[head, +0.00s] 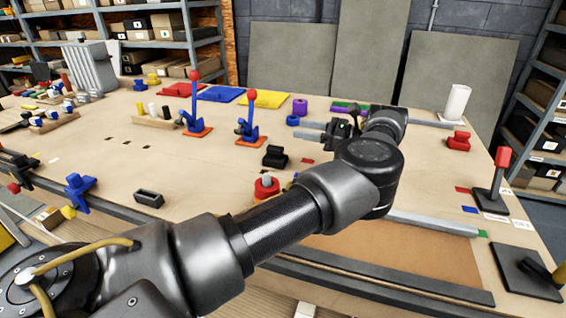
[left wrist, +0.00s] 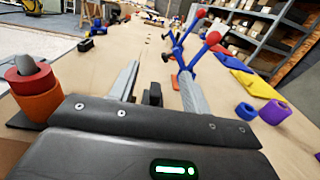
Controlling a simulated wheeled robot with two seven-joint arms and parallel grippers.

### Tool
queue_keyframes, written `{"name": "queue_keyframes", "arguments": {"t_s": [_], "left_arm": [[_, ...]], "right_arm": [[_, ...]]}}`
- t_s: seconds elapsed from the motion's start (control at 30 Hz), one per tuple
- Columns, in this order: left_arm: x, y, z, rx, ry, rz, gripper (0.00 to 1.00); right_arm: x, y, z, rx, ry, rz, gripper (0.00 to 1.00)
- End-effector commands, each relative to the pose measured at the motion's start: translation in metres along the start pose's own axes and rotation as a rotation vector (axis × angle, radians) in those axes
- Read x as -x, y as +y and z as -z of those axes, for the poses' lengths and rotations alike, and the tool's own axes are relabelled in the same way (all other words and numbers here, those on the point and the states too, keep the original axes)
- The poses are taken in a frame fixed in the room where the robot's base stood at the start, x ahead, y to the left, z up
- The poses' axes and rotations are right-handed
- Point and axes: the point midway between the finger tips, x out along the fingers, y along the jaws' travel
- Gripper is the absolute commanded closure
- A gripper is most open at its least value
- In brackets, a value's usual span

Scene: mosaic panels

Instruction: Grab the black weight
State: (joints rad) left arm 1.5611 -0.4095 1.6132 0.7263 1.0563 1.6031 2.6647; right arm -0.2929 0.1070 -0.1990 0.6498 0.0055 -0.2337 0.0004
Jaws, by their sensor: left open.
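The black weight (head: 275,156) sits on the wooden table in the head view, a squat dark block with a raised top, left of and nearer than my left gripper (head: 308,130). In the left wrist view a dark block, which looks like the black weight (left wrist: 152,94), shows between the two grey fingers. My left gripper (left wrist: 160,80) is open, its fingers apart, with nothing clasped. Its body hides the lower part of that block. How far the fingertips stand above the table is hard to tell. My right gripper is not in view.
A red and orange ring stack (head: 266,187) stands close on the near side. Two red-knobbed clamps (head: 247,130) stand upright ahead. Blue (head: 292,120) and purple (head: 299,106) rings lie beyond. A small black tray (head: 149,198) sits left on clear table.

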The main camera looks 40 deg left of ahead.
Motion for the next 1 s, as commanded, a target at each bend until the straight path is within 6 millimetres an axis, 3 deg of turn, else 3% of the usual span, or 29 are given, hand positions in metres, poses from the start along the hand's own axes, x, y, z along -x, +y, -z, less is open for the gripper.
{"name": "queue_keyframes", "arguments": {"t_s": [0.1, 0.37, 0.77, 1.0], "left_arm": [[-0.001, 0.000, 0.014, 0.000, 0.000, -0.001, 0.53], [-0.004, 0.001, 0.019, -0.001, 0.000, -0.006, 0.53], [-0.004, 0.001, 0.095, 0.000, 0.000, -0.005, 0.53], [-0.020, 0.001, 0.094, 0.000, -0.001, -0.005, 0.53]], "right_arm": [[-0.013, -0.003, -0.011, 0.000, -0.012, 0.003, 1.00], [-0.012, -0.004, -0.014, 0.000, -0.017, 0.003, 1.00], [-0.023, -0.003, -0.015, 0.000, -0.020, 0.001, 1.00], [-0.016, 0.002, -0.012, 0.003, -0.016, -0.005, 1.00]]}}
